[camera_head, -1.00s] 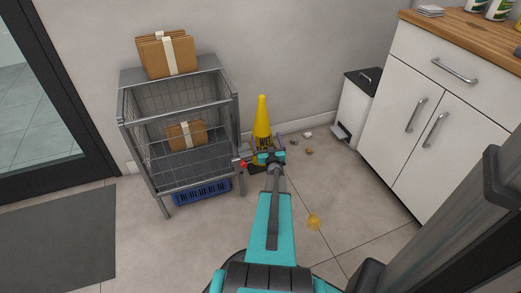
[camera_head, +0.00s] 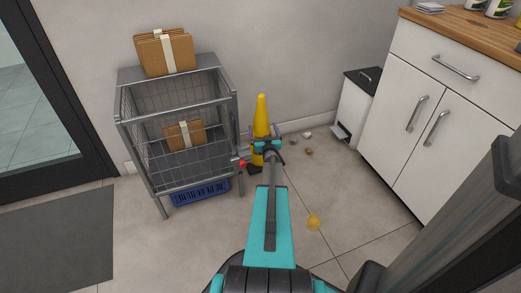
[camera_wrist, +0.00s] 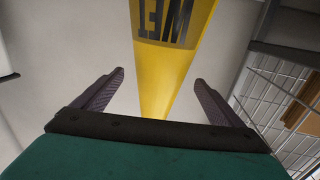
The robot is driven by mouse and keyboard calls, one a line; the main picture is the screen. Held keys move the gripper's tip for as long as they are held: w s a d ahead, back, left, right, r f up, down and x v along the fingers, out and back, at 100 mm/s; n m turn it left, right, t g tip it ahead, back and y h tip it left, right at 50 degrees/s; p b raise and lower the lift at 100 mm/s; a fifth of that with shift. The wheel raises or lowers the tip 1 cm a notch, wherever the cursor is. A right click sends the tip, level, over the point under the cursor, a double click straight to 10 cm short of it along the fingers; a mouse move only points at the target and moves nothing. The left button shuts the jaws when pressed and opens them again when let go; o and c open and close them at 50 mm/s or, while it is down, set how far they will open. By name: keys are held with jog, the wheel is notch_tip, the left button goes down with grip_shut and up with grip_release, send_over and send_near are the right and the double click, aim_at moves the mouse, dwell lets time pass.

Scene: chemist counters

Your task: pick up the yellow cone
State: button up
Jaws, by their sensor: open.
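The yellow cone (camera_head: 262,117) stands upright on the floor by the wall, just right of the wire cart. Its lower part is partly hidden behind my gripper (camera_head: 267,136) in the head view. In the wrist view the cone (camera_wrist: 168,75) runs down between the two fingers, with dark lettering reading "WET" on it. My gripper (camera_wrist: 158,84) is open, with a dark finger on either side of the cone. The fingers show clear gaps to the cone in that view; I cannot tell how deep it lies between them.
The wire cart (camera_head: 180,187) with cardboard packets and a blue crate (camera_head: 200,192) stands close on the left. A pedal bin (camera_head: 355,108) and white cabinet (camera_head: 415,125) are at the right. Small litter (camera_head: 308,151) and a yellow item (camera_head: 313,222) lie on the floor.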

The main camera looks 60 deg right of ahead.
jog(key=shift+f+b+x, duration=0.1)
jog(key=shift+b+x, duration=0.45)
jog(key=shift+x, duration=0.35)
jog(key=shift+f+b+x, duration=0.15)
jog(key=shift+b+x, duration=0.35)
jog(key=shift+x, duration=1.25)
jog(key=shift+r, duration=0.15)
jog(key=shift+c, duration=0.3)
jog(key=c, duration=1.8)
jog(key=shift+w+r, duration=0.1)
jog(key=shift+r, duration=0.05)
jog(key=shift+c, duration=1.4)
jog(key=shift+r, duration=0.15)
